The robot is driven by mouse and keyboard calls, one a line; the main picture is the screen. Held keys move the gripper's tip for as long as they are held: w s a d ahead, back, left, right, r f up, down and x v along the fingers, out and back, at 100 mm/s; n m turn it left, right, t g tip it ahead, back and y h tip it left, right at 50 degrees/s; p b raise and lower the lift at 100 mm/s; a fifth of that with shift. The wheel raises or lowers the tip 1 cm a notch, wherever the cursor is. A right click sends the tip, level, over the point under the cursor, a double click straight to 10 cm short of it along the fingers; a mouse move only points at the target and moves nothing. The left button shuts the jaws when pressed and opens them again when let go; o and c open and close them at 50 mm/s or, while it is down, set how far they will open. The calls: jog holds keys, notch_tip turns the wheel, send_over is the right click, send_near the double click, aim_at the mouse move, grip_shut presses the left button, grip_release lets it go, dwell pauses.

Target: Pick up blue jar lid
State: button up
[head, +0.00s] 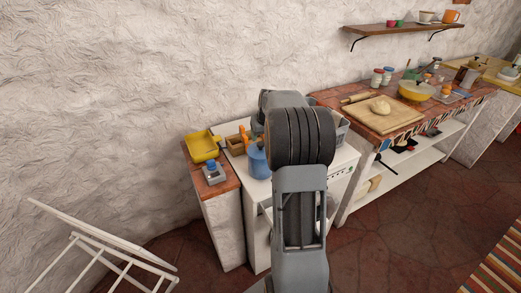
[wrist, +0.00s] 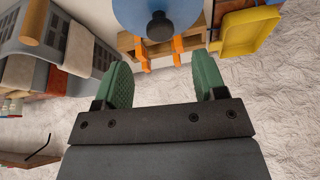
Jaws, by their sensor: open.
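The blue jar (head: 258,165) stands on the white cabinet just left of my arm in the head view, its lid (head: 257,151) on top. In the wrist view the round blue lid (wrist: 185,14) is at the top edge, cut off by the frame, with a dark knob at its middle. My gripper (wrist: 162,80) shows two green fingers spread apart with nothing between them. The lid lies beyond the fingertips, apart from them. In the head view my arm hides the gripper.
A wooden box (head: 235,146) with orange-handled things is close behind the jar. A yellow tray (head: 201,147) and a grey box with a blue top (head: 213,173) sit left. A grey basket (wrist: 52,57) with items is on the other side. A cutting board (head: 369,117) lies right.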

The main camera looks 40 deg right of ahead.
aim_at(260, 143)
jog(key=shift+p+x, duration=1)
jog(key=shift+x, duration=2.6)
jog(key=shift+s+a, duration=0.1)
jog(key=shift+s, duration=0.05)
jog(key=c, duration=1)
